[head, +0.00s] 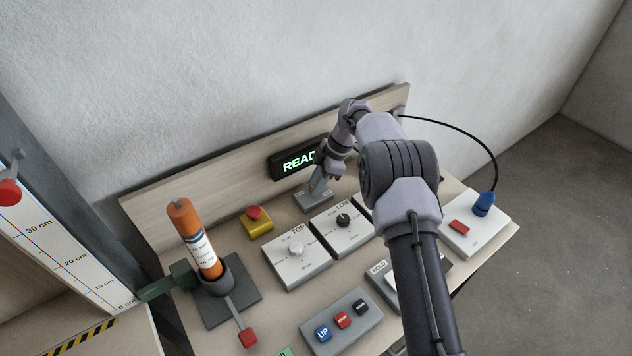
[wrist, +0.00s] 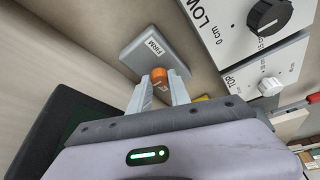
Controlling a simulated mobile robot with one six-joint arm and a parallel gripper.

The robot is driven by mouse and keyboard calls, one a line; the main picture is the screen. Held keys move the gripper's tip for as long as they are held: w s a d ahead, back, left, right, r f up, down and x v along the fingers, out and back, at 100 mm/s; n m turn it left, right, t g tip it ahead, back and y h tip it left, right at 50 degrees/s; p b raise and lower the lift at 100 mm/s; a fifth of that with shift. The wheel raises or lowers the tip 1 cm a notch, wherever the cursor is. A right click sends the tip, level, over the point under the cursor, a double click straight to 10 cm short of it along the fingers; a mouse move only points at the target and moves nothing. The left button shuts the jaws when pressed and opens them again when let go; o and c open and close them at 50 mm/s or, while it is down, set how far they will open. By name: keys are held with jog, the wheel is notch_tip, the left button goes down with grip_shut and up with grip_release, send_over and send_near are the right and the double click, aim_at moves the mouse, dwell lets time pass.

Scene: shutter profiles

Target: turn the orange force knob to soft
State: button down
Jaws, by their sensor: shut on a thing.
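The orange force knob (wrist: 158,75) shows between my fingertips in the wrist view. It sits on a small grey box (wrist: 150,47) with a label reading FIRM; the soft label is not readable. In the head view the grey box (head: 314,203) stands below the display, and my gripper (head: 318,186) reaches down to it. My gripper (wrist: 160,84) is shut on the orange knob, one finger on each side. The fingers hide part of the knob, and I cannot tell which setting it points to.
The TOP dial box (head: 297,262) and LOW dial box (head: 343,232) stand close in front. A yellow box with a red button (head: 256,222) is to the left. The display (head: 292,163) stands behind, partly covered by my arm. An orange cylinder (head: 193,238) stands upright at left.

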dwell(0.3)
jog(key=c, duration=1.2)
grip_release()
jog(key=shift+d+r, duration=0.1)
jog(key=p+v, duration=0.5)
jog(key=v, duration=1.2)
jog(key=shift+r, duration=0.1)
